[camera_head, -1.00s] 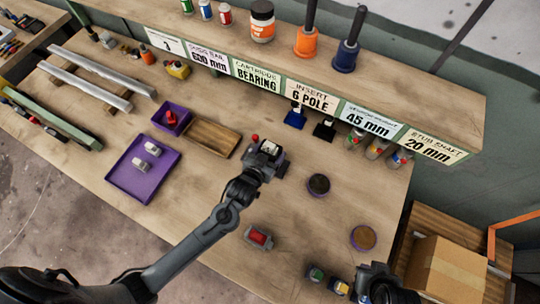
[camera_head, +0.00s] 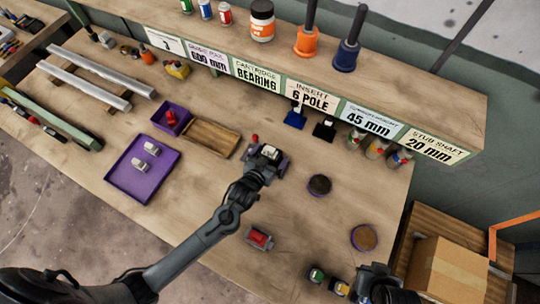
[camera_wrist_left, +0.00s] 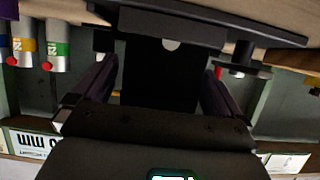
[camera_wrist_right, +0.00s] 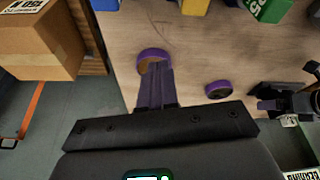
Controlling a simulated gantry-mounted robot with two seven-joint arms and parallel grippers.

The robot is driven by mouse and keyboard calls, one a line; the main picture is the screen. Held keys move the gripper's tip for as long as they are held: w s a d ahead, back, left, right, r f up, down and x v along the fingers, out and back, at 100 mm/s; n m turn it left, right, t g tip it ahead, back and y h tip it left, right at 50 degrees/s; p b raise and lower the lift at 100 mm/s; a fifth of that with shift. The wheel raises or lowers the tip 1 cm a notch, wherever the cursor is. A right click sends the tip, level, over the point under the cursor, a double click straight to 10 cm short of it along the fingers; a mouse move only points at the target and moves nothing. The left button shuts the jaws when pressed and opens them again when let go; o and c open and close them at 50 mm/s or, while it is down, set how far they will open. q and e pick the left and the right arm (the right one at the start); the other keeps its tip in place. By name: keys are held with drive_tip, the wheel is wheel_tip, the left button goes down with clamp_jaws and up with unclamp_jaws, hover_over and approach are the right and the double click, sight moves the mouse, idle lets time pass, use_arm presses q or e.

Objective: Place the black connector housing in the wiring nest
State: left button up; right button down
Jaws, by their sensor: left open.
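My left gripper (camera_head: 270,153) is over the middle of the bench, its fingers open. In the left wrist view a black block (camera_wrist_left: 160,75) stands between the two purple-tinged fingers, joined visually to a wide dark plate (camera_wrist_left: 210,25). I cannot tell whether the block is the housing or part of the nest. A red knob (camera_head: 255,138) shows beside this gripper. A small black piece with a white top (camera_head: 324,130) stands under the shelf, beside a blue one (camera_head: 295,118). My right gripper (camera_wrist_right: 155,90) is shut and empty above the bench's front right; the head view shows its wrist.
Two purple round holders (camera_head: 319,185) (camera_head: 363,237) stand to the right. A grey-and-red part (camera_head: 258,238) lies near the front. A purple tray (camera_head: 145,168), a purple bin (camera_head: 172,119) and a wooden tray (camera_head: 212,136) are at left. The labelled shelf (camera_head: 420,85) overhangs the back.

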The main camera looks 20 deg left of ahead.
use_arm(q)
drive_tip(key=shift+r, duration=0.2)
drive_tip(key=s+a+r+g, duration=0.2)
drive_tip(key=s+g, duration=0.1)
drive_tip(key=s, duration=0.5)
drive_tip(key=s+a+r+g+p, duration=0.1)
drive_tip(key=s+a+r+g, duration=0.1)
drive_tip(key=s, duration=0.6)
drive_tip(key=s+a+r+m+g, duration=0.1)
drive_tip(key=s+a+r+g, duration=0.1)
drive_tip(key=s+r+g, duration=0.2)
drive_tip(key=s, duration=0.3)
drive_tip(key=shift+s+a+r+g+y, duration=0.25)
drive_tip(key=shift+s+a+g+y, duration=0.15)
